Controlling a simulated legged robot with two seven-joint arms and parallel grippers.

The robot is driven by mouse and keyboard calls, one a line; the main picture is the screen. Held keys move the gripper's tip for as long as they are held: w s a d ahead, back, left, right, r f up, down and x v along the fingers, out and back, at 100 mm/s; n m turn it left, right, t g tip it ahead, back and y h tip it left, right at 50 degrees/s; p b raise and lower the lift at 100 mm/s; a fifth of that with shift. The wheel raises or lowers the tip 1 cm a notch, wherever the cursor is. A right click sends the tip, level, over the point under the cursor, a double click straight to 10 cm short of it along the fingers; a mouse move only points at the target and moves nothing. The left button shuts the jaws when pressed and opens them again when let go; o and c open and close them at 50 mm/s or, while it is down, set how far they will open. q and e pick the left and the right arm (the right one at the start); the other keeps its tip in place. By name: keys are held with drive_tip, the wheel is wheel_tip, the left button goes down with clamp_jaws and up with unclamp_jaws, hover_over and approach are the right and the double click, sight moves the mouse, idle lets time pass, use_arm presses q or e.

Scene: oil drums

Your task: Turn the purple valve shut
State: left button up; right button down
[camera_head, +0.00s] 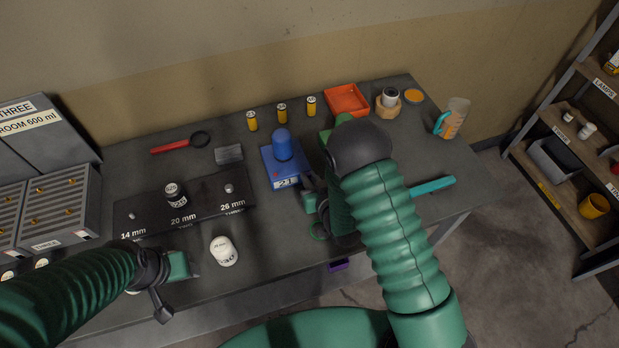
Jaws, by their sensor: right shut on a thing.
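A small purple piece (338,265) shows at the bench's front edge, below my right gripper. I cannot tell whether it is the valve, and no other purple thing shows. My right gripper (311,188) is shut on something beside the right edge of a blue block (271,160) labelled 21. My arm hides much of that spot, so what it grips cannot be made out. My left gripper (180,279) is over the front left of the bench, left of a white jar (223,251). Its jaws are unclear.
A black gauge block (205,208) with a small jar (175,194) and grey racks (72,211) stand on the left. Yellow cylinders (282,113), an orange tray (347,100) and a jug (452,118) line the back. A teal bar (433,187) lies at right.

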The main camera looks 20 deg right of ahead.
drive_tip(key=shift+a, duration=0.15)
drive_tip(key=shift+a+n+h+b, duration=0.15)
drive_tip(key=shift+n+h+b, duration=0.25)
drive_tip(key=shift+n, duration=0.2)
drive_tip(key=c, duration=1.4)
unclamp_jaws()
